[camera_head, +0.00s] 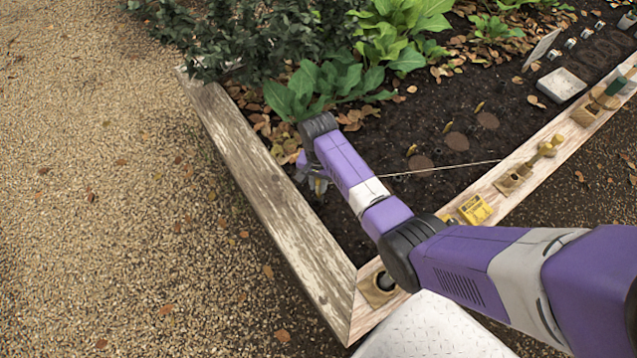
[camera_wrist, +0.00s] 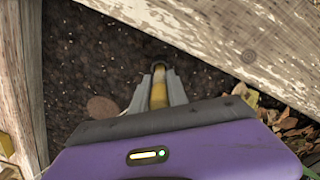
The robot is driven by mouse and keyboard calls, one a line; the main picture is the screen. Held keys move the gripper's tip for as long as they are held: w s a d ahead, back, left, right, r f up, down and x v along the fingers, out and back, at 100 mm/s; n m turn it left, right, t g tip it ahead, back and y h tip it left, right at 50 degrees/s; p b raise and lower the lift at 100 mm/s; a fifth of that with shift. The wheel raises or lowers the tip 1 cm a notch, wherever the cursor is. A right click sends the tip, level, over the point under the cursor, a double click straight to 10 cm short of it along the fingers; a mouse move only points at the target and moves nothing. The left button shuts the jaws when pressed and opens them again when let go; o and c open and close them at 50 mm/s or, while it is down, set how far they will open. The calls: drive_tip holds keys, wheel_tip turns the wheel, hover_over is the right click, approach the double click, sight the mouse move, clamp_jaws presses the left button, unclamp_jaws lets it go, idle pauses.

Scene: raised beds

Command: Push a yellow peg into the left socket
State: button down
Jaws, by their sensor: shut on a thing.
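In the wrist view a yellow peg (camera_wrist: 158,92) is held between the two grey fingers of my gripper (camera_wrist: 158,84). The peg's far end meets a small dark round shape (camera_wrist: 160,61) by the wooden board; I cannot tell whether this is a socket or whether the peg is inside it. Several small yellow pieces (camera_head: 412,150) stand by brown discs (camera_head: 420,163) in the soil.
Weathered boards (camera_head: 270,205) edge the bed close to my gripper. Leafy plants (camera_head: 325,85) grow behind it. A string (camera_head: 440,168) crosses the soil. A pale tray (camera_head: 561,85) lies farther right.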

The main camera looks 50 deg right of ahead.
drive_tip(key=shift+f, duration=0.2)
drive_tip(key=c, duration=1.2)
unclamp_jaws()
drive_tip(key=shift+r, duration=0.1)
wheel_tip(320, 180, up, 8)
drive_tip(key=shift+f+p, duration=0.2)
drive_tip(key=shift+p, duration=1)
